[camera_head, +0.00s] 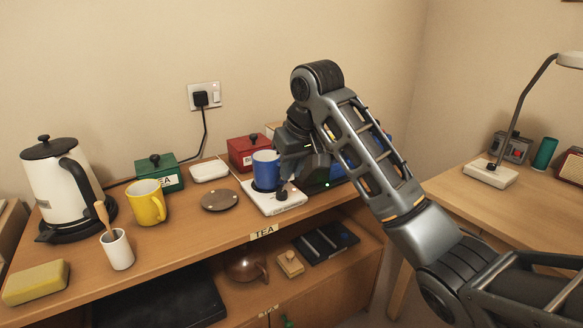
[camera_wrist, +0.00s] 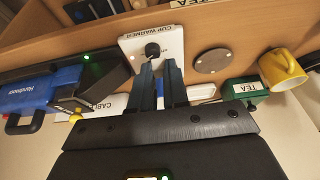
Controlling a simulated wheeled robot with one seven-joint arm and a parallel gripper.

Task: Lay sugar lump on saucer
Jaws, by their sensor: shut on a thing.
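I make out no sugar lump in either view. A flat round brown-grey disc (camera_head: 220,200) lies on the wooden counter, and it also shows in the wrist view (camera_wrist: 210,61); I cannot tell if it is the saucer. The white cup warmer (camera_head: 262,205) stands right of it, with a blue mug (camera_head: 265,167) on it. My gripper (camera_head: 283,186) is low over the warmer's front, beside the mug, with its fingers shut at the warmer's black knob (camera_wrist: 152,49). The mug is not clear in the wrist view.
A kettle (camera_head: 53,180), yellow mug (camera_head: 147,203), white pot with a brush (camera_head: 117,249) and green tea box (camera_head: 159,173) stand left. A white dish (camera_head: 210,171) and red box (camera_head: 246,152) are behind. A blue case (camera_wrist: 50,92) is beside my gripper.

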